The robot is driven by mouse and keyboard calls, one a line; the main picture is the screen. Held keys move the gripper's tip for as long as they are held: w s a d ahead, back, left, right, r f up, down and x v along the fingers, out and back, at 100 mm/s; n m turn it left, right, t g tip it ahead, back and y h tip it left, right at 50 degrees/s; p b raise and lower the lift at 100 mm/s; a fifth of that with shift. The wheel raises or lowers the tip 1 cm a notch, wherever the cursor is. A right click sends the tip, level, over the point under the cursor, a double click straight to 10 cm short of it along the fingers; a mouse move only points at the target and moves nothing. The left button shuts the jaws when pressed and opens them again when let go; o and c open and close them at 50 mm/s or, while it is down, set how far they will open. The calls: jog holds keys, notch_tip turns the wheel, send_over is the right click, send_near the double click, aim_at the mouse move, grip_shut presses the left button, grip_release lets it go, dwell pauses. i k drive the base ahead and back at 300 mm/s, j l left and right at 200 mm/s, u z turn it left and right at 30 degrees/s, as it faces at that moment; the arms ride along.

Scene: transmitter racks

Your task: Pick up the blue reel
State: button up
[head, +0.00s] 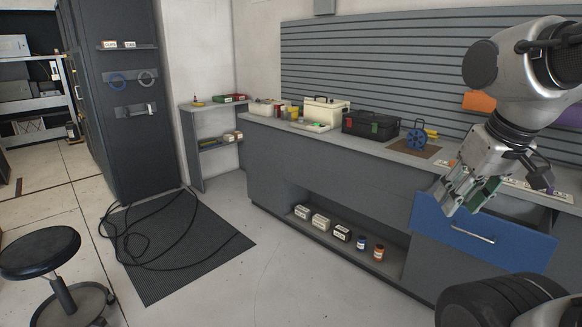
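The blue reel (416,139) stands upright on a brown mat (408,149) on the grey counter, right of the black toolbox. It looks like a spoked wheel on a small stand. My gripper (469,202) points down to the lower right of the reel, apart from it, in front of the counter and over the blue drawer. Its fingers look spread, with green surfaces showing between them. I see no reel in it. Nothing hides the reel.
A black toolbox (371,124) and a cream case (325,109) stand left of the reel; a yellow item (432,133) lies behind it. The blue drawer (481,237) is pulled out below my gripper. Cables lie on the floor mat (185,262); a stool (40,251) stands left.

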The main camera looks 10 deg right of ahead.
aim_at(417, 137)
jog(key=i+j+z, duration=0.1)
jog(key=i+z, duration=0.15)
jog(key=i, duration=0.3)
jog(key=i+j+z, duration=0.3)
jog(key=i, duration=0.2)
jog(key=i+j+z, duration=0.2)
jog(key=i+z, duration=0.25)
jog(key=i+j+z, duration=0.3)
jog(key=z, duration=0.2)
jog(key=i+j+z, duration=0.25)
jog(key=j+z, duration=0.2)
jog(key=i+j+z, duration=0.15)
jog(key=j, duration=0.2)
jog(key=i+j+z, duration=0.2)
jog(key=j, duration=0.15)
jog(key=k+l, duration=0.05)
jog(key=k, duration=0.05)
